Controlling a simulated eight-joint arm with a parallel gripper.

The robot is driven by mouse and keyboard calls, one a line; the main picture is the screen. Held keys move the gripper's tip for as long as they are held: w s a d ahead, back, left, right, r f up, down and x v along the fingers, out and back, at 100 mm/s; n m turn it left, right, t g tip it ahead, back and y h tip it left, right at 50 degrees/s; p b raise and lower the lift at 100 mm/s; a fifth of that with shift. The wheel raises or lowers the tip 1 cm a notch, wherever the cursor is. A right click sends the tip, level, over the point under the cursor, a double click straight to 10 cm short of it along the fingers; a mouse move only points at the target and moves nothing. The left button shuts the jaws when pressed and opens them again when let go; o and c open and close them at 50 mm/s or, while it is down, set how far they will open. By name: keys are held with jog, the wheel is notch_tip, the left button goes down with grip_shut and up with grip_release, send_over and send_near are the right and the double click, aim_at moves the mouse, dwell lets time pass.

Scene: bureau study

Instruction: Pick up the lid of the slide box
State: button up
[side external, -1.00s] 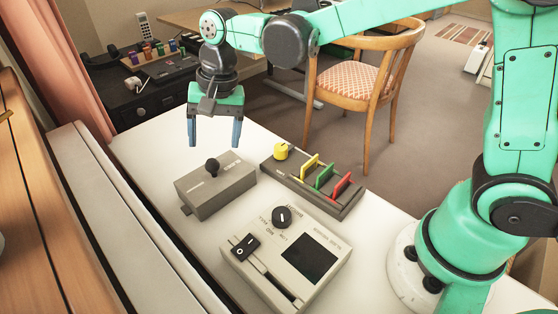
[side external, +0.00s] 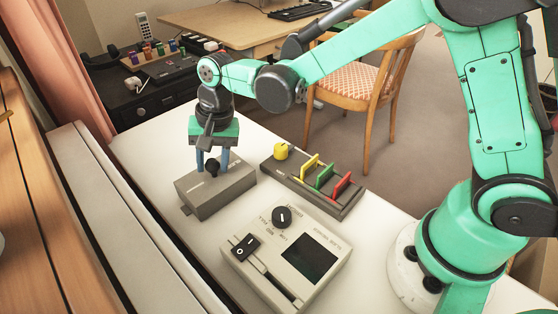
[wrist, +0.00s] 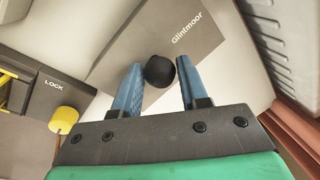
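The slide box (side external: 222,196) is a grey box on the white table, and its lid (side external: 192,181) carries a round black knob (side external: 212,167). In the wrist view the lid (wrist: 150,35) reads "Glintmoor", and the knob (wrist: 160,70) shows at the fingertips. My gripper (side external: 212,162) points down over the lid. Its blue fingers (wrist: 160,80) are partly apart, one on each side of the knob. A narrow gap shows at the knob's left side in the wrist view; contact on the right is unclear. The lid sits on the box.
Beside the box is a dark unit (side external: 312,182) with a yellow knob and yellow, green and red upright plates. A light grey device (side external: 285,252) with a dial and screen stands in front. A wooden chair (side external: 365,85) is behind the table.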

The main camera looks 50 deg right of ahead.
grip_shut()
jog(key=shift+r, duration=0.1)
notch_tip(320, 180, up, 18)
jog(key=m+h, duration=0.3)
jog(key=m, duration=1.4)
send_over(311, 177)
jog(key=s+d, duration=0.1)
jog(key=s, duration=0.2)
notch_tip(311, 177, down, 11)
jog(key=shift+w+f+t, duration=0.15)
jog(key=shift+f, duration=0.7)
jog(key=shift+w+f+t, duration=0.1)
jog(key=shift+f+t, duration=0.05)
jog(key=shift+f, duration=0.7)
jog(key=shift+f, duration=0.85)
